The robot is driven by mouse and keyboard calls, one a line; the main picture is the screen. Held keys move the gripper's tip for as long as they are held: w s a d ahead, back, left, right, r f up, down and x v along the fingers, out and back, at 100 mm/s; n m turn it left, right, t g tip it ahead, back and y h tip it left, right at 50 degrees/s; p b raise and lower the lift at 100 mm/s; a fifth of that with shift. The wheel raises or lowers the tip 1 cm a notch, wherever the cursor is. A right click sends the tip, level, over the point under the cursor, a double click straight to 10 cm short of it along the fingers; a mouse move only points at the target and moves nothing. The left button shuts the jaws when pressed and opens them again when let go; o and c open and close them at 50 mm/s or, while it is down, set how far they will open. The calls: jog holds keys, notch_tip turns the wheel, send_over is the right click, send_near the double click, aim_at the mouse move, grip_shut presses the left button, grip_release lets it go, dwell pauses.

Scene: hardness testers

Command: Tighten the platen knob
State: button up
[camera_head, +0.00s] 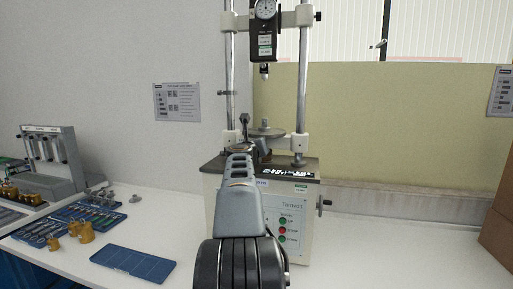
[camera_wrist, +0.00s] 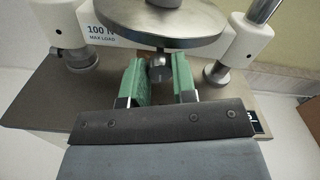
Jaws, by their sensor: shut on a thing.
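The platen knob (camera_wrist: 158,68) is a small dark metal piece under the round metal platen (camera_wrist: 152,22) in the wrist view. My gripper (camera_wrist: 158,78) has green-padded fingers on both sides of the knob, shut on it. In the head view the platen (camera_head: 266,132) shows on the tester (camera_head: 290,225), below the hanging dial gauge head (camera_head: 264,40). My arm covers the knob and the fingertips in that view.
Two upright posts (camera_head: 303,85) flank the platen. A side crank (camera_head: 323,205) sticks out at the tester's right. A blue tray (camera_head: 133,263), brass weights (camera_head: 85,232) and a tray of small parts (camera_head: 95,217) lie at left. The counter at right is mostly clear.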

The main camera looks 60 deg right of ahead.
jog(key=shift+f, duration=0.1)
dwell(0.3)
jog(key=o, duration=0.9)
jog(key=shift+a, duration=0.1)
jog(key=b+v, duration=0.1)
jog(key=v, duration=1.2)
jog(key=shift+s+a, duration=0.15)
jog(key=shift+a, duration=0.15)
